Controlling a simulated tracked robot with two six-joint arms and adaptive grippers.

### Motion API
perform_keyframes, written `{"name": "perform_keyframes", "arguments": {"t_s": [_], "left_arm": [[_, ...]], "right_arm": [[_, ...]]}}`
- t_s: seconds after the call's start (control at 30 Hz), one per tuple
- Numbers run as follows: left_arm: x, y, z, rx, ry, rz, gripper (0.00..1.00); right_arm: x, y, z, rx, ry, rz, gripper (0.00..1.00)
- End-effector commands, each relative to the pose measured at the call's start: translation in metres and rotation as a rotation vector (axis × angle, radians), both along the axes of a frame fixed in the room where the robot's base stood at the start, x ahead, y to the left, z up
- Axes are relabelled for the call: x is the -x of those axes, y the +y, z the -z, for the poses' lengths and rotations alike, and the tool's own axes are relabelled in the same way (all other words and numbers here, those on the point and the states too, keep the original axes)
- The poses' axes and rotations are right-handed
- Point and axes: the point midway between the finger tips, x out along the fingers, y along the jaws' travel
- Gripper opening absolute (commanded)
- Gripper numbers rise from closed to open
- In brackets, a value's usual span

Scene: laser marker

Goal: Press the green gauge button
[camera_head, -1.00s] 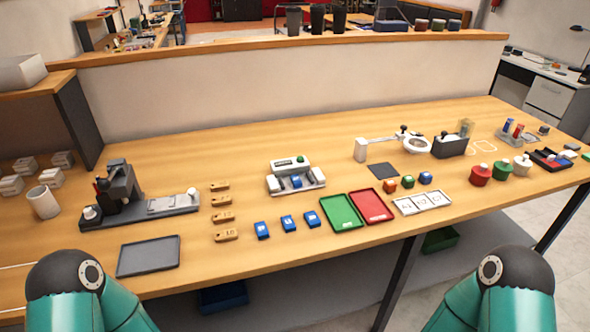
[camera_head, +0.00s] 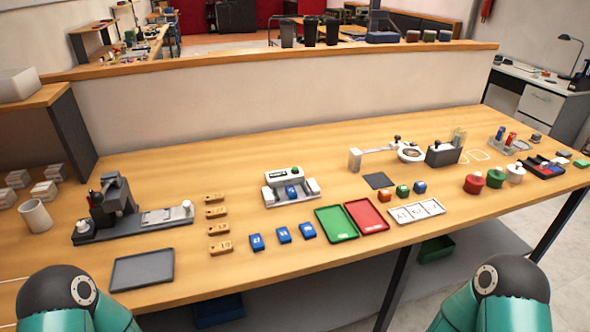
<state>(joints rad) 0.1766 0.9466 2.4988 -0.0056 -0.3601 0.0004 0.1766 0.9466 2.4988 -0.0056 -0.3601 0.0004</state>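The gauge (camera_head: 285,187) is a small white-and-grey device on the middle of the wooden table. Neither gripper is in view. Only teal and dark parts of my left arm (camera_head: 72,298) and my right arm (camera_head: 497,300) show at the bottom corners, well apart from the gauge.
Blue blocks (camera_head: 283,235), wooden tags (camera_head: 218,230), a green tray (camera_head: 336,223) and a red tray (camera_head: 367,215) lie in front of the gauge. A dark press (camera_head: 115,205) stands left, with a grey tray (camera_head: 143,269) before it. Table around the gauge's back is clear.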

Motion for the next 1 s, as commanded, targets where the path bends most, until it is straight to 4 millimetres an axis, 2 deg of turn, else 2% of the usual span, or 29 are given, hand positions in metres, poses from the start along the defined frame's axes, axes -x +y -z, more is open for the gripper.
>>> {"name": "perform_keyframes", "arguments": {"t_s": [0.03, 0.1, 1.0], "left_arm": [[0.0000, 0.0000, 0.0000, 0.000, 0.000, 0.000, 0.00], [0.0000, 0.0000, 0.0000, 0.000, 0.000, 0.000, 0.00], [0.0000, 0.0000, 0.0000, 0.000, 0.000, 0.000, 0.00]], "right_arm": [[0.0000, 0.0000, 0.0000, 0.000, 0.000, 0.000, 0.10], [0.0000, 0.0000, 0.0000, 0.000, 0.000, 0.000, 0.00], [0.0000, 0.0000, 0.0000, 0.000, 0.000, 0.000, 0.00]]}}
